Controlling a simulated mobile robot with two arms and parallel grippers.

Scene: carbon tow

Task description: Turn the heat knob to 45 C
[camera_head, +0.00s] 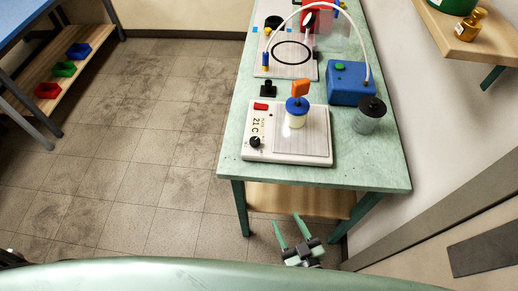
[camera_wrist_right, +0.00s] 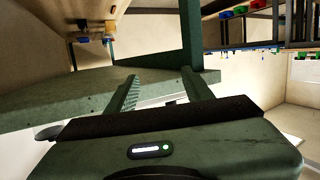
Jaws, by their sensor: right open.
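The heat knob (camera_head: 255,142) is a small black dial on the near left corner of a white hot plate (camera_head: 247,154). A label beside it reads "21 C". The hot plate sits near the front of the green bench. A white jar with a blue lid (camera_head: 297,105) and an orange piece on top stands on the plate. My right gripper (camera_head: 288,219) is open and empty, in front of the bench's near edge and apart from the knob. Its fingers also show in the right wrist view (camera_wrist_right: 160,76), where the knob is not visible. My left gripper is not in view.
A red button (camera_head: 261,106) is on the hot plate's left side. A grey jar with a black lid (camera_head: 370,115) and a blue box (camera_head: 348,83) stand to the right. The green bench (camera_head: 365,178) has a lower wooden shelf (camera_head: 300,199). The floor at left is clear.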

